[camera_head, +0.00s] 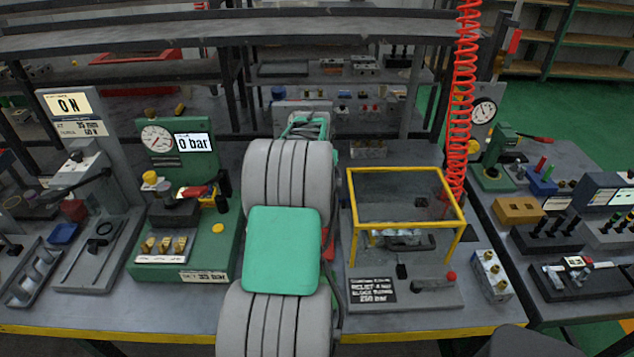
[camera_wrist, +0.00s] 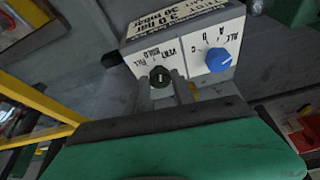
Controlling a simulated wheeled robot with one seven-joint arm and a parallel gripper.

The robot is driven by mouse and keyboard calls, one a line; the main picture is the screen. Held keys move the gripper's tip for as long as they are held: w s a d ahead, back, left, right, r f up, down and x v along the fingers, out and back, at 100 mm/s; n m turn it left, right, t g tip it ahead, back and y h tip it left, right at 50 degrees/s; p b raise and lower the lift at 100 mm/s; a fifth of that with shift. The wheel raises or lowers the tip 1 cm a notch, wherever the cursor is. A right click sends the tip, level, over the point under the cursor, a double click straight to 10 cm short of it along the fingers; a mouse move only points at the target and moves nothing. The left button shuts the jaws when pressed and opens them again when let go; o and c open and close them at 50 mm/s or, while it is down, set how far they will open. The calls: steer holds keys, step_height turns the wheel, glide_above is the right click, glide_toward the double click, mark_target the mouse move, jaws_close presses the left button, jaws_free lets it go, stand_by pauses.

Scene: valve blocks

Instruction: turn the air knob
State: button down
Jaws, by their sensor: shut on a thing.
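In the wrist view a white-faced panel (camera_wrist: 195,52) carries a small black knob (camera_wrist: 159,73) and a blue knob (camera_wrist: 218,60). Small print beside the black knob appears to read vent, hold and fill; the blue knob has letters around it. My gripper (camera_wrist: 164,88) has its two grey fingers on either side of the black knob, shut on it. The knob has a short pale mark on its face. The blue knob stands clear to the right of the fingers. In the head view my arm hides the fingers and the black knob.
In the head view a yellow-framed guard (camera_head: 405,172) stands right of my arm. A green gauge fixture (camera_head: 185,225) reading 0 bar stands to the left. A coiled red hose (camera_head: 461,110) hangs at the right. Dark shelves are behind the bench.

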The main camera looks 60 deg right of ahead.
steer(key=n+t+b, duration=0.1)
steer(key=n, duration=0.2)
steer(key=shift+s+d, duration=0.15)
steer(key=n+t+y, duration=0.1)
steer(key=n, duration=0.2)
steer(key=shift+s+d+n, duration=0.1)
steer(key=shift+n, duration=0.2)
steer(key=n, duration=0.1)
steer(key=n+y, duration=0.1)
steer(key=n, duration=0.1)
steer(key=shift+d+r+t+y+p, duration=0.15)
steer(key=shift+t+y+p, duration=0.15)
steer(key=shift+t+p, duration=0.1)
steer(key=shift+d+n+y+p, duration=0.1)
steer(key=shift+n+y+p, duration=0.55)
steer(key=shift+n, duration=1.05)
steer(key=c, duration=1.1)
jaws_free()
steer(key=shift+o, duration=0.2)
